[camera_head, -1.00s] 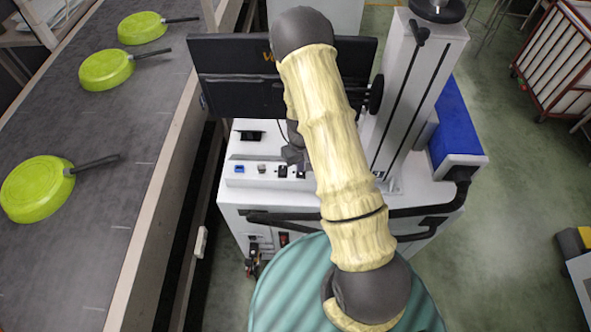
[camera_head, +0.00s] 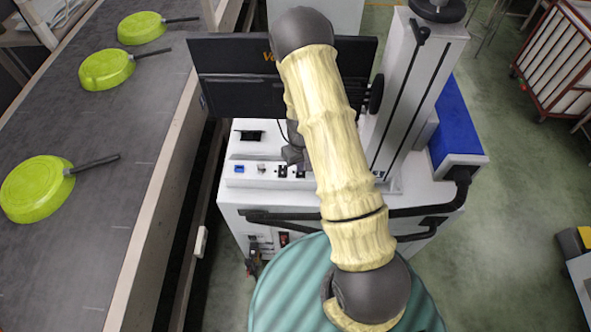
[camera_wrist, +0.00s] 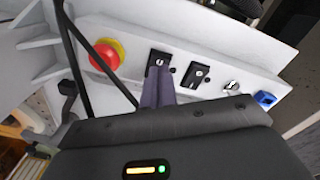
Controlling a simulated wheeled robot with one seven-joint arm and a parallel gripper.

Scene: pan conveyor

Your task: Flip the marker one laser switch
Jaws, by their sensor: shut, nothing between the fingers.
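The marker machine's white control panel (camera_wrist: 128,38) fills much of the wrist view. It carries two black rocker switches, one at the left (camera_wrist: 157,60) and one at the right (camera_wrist: 196,75). I cannot read which one is the laser switch. My gripper (camera_wrist: 158,88) is shut and empty. Its purple fingertips are at the lower part of the left black switch and partly cover it; I cannot tell whether they touch it. In the head view the same machine (camera_head: 240,195) stands ahead of me, and my arm hides most of the gripper.
A red stop button (camera_wrist: 104,55) is left of the switches. A key switch (camera_wrist: 231,87) and a blue socket (camera_wrist: 265,99) are right of them. A black monitor (camera_head: 225,75) stands on the machine. A conveyor (camera_head: 110,150) with green pans (camera_head: 38,190) runs along the left.

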